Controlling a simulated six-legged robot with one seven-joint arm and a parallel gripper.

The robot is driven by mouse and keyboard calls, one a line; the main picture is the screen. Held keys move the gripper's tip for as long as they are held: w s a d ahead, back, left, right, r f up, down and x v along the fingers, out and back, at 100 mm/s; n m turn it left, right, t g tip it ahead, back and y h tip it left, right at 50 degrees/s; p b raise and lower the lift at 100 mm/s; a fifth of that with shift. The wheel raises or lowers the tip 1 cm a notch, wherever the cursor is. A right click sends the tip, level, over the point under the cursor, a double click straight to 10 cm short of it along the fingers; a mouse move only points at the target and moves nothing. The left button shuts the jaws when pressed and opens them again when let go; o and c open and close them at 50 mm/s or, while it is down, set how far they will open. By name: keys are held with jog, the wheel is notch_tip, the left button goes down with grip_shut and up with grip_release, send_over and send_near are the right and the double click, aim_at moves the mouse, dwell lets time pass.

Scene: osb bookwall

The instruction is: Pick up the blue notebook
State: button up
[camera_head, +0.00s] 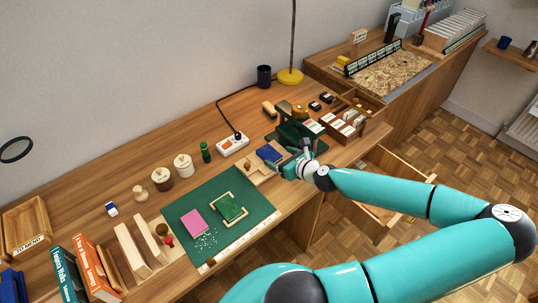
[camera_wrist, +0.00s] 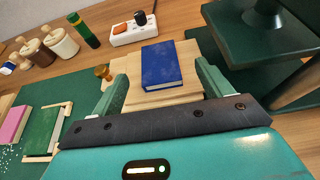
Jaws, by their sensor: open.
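The blue notebook (camera_head: 269,153) lies on a pale wooden board (camera_head: 260,173) on the desk, right of the green mat. In the wrist view the blue notebook (camera_wrist: 161,65) lies flat on the wooden board (camera_wrist: 185,94), in front of my gripper. My gripper (camera_wrist: 163,88) is open, with one green finger on each side and the notebook's near end between or just beyond the fingertips. It does not appear to touch the notebook. In the head view my gripper (camera_head: 290,165) is just right of the notebook and partly hides that area.
A dark green press (camera_wrist: 268,40) stands close on the right. A white power strip (camera_head: 233,145) lies behind the notebook. A small wooden knob (camera_wrist: 102,72) stands at left. The green mat (camera_head: 255,205) holds a pink notebook (camera_head: 192,222) and a green book (camera_head: 229,207).

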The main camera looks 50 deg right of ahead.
aim_at(269, 153)
jog(key=x, duration=0.5)
jog(key=shift+a+f, duration=0.1)
jog(key=shift+f, duration=0.15)
jog(key=c, duration=1.1)
jog(key=shift+o, duration=0.2)
